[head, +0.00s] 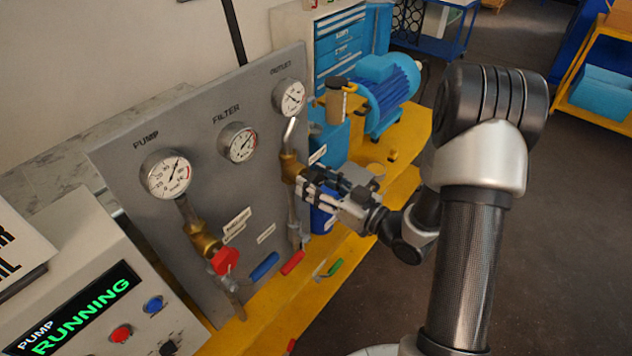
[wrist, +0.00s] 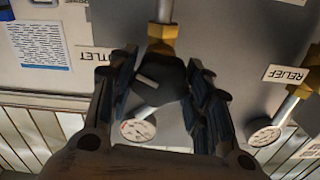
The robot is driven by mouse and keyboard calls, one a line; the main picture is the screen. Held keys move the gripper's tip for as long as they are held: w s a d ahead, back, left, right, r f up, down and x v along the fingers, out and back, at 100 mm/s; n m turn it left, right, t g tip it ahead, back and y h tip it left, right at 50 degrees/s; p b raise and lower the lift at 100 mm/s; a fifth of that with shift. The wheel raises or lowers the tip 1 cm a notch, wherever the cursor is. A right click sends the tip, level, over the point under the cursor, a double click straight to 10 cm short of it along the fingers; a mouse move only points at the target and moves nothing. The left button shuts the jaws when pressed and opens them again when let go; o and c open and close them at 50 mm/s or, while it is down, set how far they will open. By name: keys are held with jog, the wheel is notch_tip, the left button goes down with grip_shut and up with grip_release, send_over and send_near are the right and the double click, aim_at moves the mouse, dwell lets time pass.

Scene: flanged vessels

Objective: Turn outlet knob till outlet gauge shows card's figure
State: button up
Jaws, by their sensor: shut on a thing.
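The outlet gauge (head: 290,97) is a round white dial at the panel's upper right in the head view; its reading is too small to make out. In the wrist view my gripper (wrist: 163,72) is shut on a dark outlet knob (wrist: 165,88), one finger on each side, below a brass fitting. A white dial (wrist: 138,131) shows partly under the knob. The OUTLET label (wrist: 94,54) is partly covered by a finger. In the head view my gripper (head: 312,190) is beside the outlet pipe's brass fitting and hides the knob. I cannot pick out the card's figure.
The grey panel (head: 262,190) also bears the pump gauge (head: 166,174), filter gauge (head: 238,143) and a red knob (head: 225,261). A RELIEF label (wrist: 285,74) is right of my gripper. Loose handles lie on the yellow bench (head: 330,250). A blue motor (head: 385,88) stands behind.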

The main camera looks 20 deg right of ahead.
jog(key=shift+m+p, duration=0.3)
jog(key=shift+m, duration=0.4)
jog(key=shift+c, duration=0.3)
jog(key=o, duration=1.1)
jog(key=v, duration=1.2)
